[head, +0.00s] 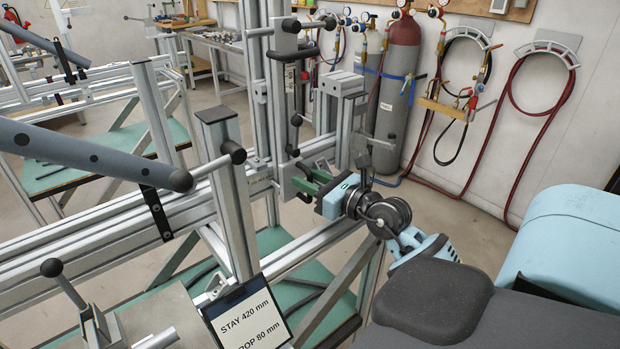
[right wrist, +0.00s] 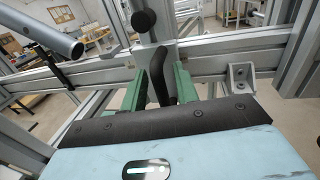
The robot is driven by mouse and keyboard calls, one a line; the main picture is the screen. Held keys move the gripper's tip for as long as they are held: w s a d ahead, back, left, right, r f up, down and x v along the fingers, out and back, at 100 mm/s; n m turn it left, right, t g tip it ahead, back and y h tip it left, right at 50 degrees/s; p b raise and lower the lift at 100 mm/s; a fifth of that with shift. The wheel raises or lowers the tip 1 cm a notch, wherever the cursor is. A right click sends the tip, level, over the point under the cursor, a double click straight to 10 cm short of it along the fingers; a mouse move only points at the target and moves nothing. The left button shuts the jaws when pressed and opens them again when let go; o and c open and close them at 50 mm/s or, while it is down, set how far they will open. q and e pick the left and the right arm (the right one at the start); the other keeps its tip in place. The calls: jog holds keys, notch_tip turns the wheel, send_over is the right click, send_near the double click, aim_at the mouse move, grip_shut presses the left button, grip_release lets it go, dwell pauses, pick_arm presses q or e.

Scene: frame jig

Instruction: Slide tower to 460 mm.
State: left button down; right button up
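The tower (head: 252,84) is an upright aluminium profile with clamps and black knobs, standing on the long horizontal rail (head: 120,236). At its foot is a grey carriage plate (head: 287,180) with a dark lever handle (right wrist: 159,76). My right gripper (head: 312,186) is at this foot, reaching in from the right. In the right wrist view its two green fingers (right wrist: 160,92) stand apart, one on each side of the lever handle. Whether they touch it is hard to tell. My left gripper is not in the head view. No scale reading is legible.
A card (head: 246,312) reading "STAY 420 mm" and a partly cut-off 80 mm line hangs in front. A nearer post (head: 232,200) and a grey tube (head: 88,155) stand left of the tower. Gas cylinders (head: 397,90) and hoses line the back wall.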

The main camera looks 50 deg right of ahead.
grip_shut()
dwell(0.3)
jog(key=shift+d+f, duration=0.1)
jog(key=shift+d, duration=0.2)
jog(key=d, duration=0.1)
jog(key=d+b, duration=0.1)
jog(key=d, duration=0.1)
jog(key=shift+s+d+r, duration=0.15)
jog(key=shift+d+r, duration=0.05)
jog(key=shift+d, duration=0.05)
